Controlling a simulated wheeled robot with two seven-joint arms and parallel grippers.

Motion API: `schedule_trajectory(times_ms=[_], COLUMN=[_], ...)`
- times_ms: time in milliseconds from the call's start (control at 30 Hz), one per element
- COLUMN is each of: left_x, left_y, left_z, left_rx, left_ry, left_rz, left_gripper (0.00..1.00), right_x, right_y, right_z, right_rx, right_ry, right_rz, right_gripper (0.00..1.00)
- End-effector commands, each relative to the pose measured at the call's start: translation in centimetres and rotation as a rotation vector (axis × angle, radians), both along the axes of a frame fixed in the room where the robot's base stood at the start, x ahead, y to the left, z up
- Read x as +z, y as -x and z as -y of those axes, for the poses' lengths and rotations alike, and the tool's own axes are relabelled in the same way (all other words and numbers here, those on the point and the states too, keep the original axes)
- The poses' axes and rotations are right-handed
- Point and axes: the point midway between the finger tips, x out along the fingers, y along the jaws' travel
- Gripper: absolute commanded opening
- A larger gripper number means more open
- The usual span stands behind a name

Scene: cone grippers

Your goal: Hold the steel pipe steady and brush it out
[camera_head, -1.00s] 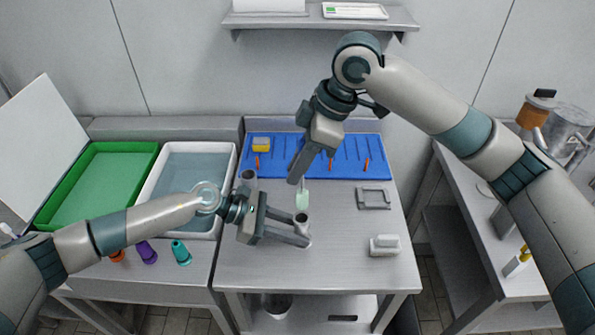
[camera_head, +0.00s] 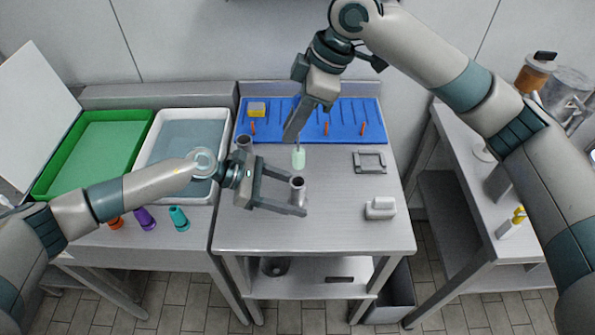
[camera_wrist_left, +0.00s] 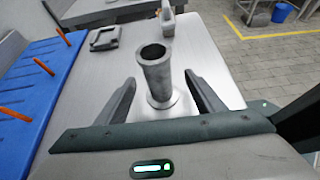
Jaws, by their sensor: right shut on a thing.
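The steel pipe (camera_head: 297,189) stands upright on the metal table. In the left wrist view the pipe (camera_wrist_left: 155,75) shows its open dark mouth and a round base. My left gripper (camera_head: 293,194) is open, with its fingers on either side of the pipe; the wrist view shows gaps between pipe and fingers. My right gripper (camera_head: 288,137) is shut on a brush with a pale green head (camera_head: 298,158). The brush head hangs down, behind the pipe in the head view and apart from it. The fingers hide much of its handle.
Another grey cylinder (camera_head: 244,143) stands behind my left wrist. A blue tray (camera_head: 345,122), a grey frame (camera_head: 370,161) and a pale block (camera_head: 380,208) are on the table. A water-filled basin (camera_head: 185,140) and green tray (camera_head: 95,155) lie left. The table front is clear.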

Motion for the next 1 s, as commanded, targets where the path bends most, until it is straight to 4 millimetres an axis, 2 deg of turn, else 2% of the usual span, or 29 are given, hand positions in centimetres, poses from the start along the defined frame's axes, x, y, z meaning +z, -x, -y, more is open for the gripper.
schedule_trajectory(times_ms=[467,500,600,1000], left_x=[0.0,0.0,0.0,0.15], left_y=[0.0,0.0,0.0,-0.03], left_z=[0.0,0.0,0.0,-0.31], left_rx=[0.0,0.0,0.0,0.0], left_ry=[0.0,0.0,0.0,0.0], left_rz=[0.0,0.0,0.0,0.0], left_gripper=[0.63,0.65,0.85,0.85], right_x=[0.0,0.0,0.0,0.01], right_y=[0.0,0.0,0.0,0.0], right_z=[0.01,0.01,0.01,0.0], right_rx=[0.0,0.0,0.0,0.0], right_ry=[0.0,0.0,0.0,0.0], right_rz=[0.0,0.0,0.0,0.0], right_gripper=[0.0,0.0,0.0,0.0])
